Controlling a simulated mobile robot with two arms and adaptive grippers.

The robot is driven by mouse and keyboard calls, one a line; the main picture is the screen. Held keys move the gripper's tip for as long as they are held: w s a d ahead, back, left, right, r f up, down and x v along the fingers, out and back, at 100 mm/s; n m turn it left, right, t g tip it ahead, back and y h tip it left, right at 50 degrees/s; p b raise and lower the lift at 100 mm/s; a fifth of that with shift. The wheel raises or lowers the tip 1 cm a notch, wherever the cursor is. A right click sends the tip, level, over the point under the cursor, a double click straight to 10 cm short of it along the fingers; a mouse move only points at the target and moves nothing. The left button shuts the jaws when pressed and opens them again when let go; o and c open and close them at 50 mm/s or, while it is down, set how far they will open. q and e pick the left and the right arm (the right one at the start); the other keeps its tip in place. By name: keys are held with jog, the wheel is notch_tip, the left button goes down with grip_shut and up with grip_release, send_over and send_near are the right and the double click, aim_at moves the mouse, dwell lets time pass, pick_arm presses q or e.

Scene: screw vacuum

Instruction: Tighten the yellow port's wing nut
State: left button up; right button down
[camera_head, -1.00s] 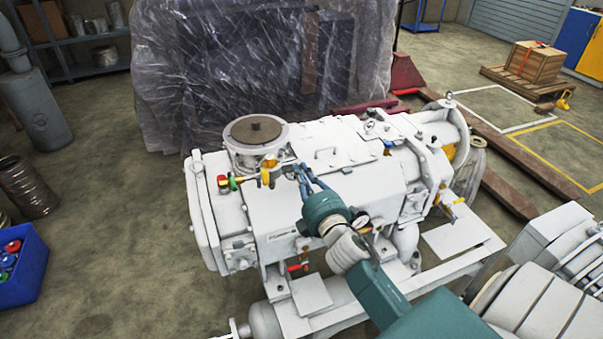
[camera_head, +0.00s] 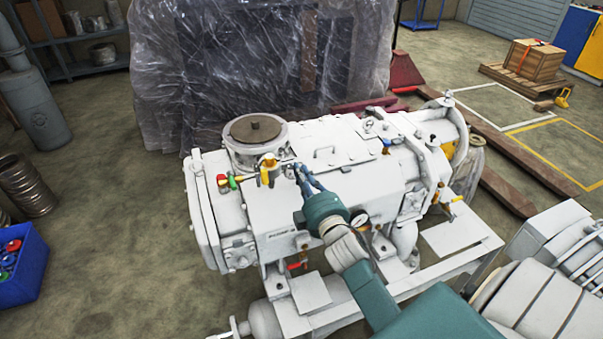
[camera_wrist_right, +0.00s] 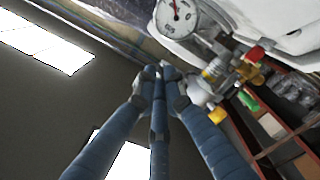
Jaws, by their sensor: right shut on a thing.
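The yellow port (camera_head: 268,170) stands on top of the white vacuum machine (camera_head: 325,190), just in front of its round flange. My right gripper (camera_head: 298,170) is just right of the yellow port, its blue fingers reaching in from the lower right. In the right wrist view the fingertips (camera_wrist_right: 161,76) are closed together. The wing nut is hidden between them, and I cannot make out its shape or angle. A yellow part (camera_wrist_right: 217,115) shows beside the fingers in that view. My left gripper is in neither view.
Red and green fittings (camera_head: 228,182) sit left of the yellow port. A pressure gauge (camera_head: 360,219) is beside my right wrist; a gauge (camera_wrist_right: 176,14) also shows in the wrist view. A blue bin (camera_head: 22,275) stands on the floor at left. The floor between it and the machine is clear.

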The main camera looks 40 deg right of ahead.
jog(key=shift+s+f, duration=0.1)
jog(key=shift+f, duration=0.1)
jog(key=c, duration=1.8)
grip_release()
jog(key=shift+r, duration=0.1)
jog(key=shift+s, duration=0.1)
jog(key=v, duration=1.2)
